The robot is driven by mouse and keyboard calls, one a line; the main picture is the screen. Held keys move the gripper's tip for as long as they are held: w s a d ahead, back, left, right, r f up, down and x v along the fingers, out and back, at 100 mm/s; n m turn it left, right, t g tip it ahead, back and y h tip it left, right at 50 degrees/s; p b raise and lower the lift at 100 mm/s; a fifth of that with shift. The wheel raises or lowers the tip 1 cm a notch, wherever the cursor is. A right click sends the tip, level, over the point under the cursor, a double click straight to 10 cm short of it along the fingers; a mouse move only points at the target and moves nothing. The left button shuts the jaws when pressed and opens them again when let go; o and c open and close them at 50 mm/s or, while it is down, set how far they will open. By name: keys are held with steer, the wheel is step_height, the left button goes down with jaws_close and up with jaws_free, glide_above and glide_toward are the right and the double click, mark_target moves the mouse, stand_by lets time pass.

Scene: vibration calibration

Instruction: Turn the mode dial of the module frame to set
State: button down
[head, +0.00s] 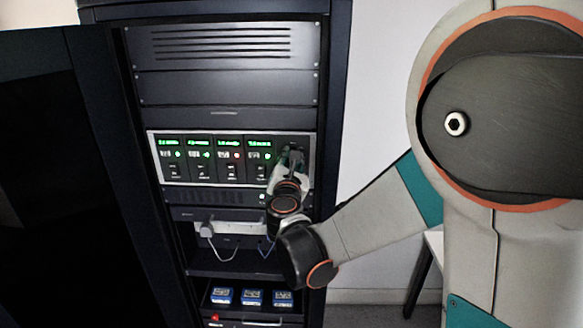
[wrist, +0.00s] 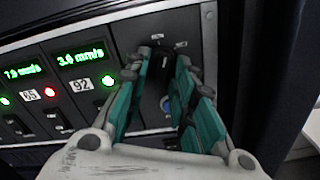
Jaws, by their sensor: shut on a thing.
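The module frame (head: 152,150) is a silver-edged unit across the middle of the rack, with several modules showing green displays. Its grey right-hand panel (wrist: 201,30) carries the mode dial (wrist: 164,58), a dark knob with a light pointer line and small labels above it. My gripper (wrist: 166,62) reaches this panel, its teal-padded fingers on either side of the dial and shut on it. In the head view my gripper (head: 291,158) covers the dial. The label words are too small to read. A blue round button (wrist: 166,104) sits below the dial, partly between the fingers.
Modules numbered 92 (wrist: 80,85) and 65 (wrist: 30,95) are left of the panel; one light is red. The open rack door (head: 60,150) stands at left.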

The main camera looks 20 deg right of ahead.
steer(key=shift+w+a+r+m+b, duration=0.1)
steer(key=shift+m+b, duration=0.6)
steer(key=shift+m, duration=1.1)
steer(key=shift+a+r+m+b, duration=0.1)
steer(key=shift+m+b, duration=0.6)
steer(key=shift+m, duration=1.1)
steer(key=c, duration=1.5)
jaws_free()
steer(key=shift+c, duration=0.2)
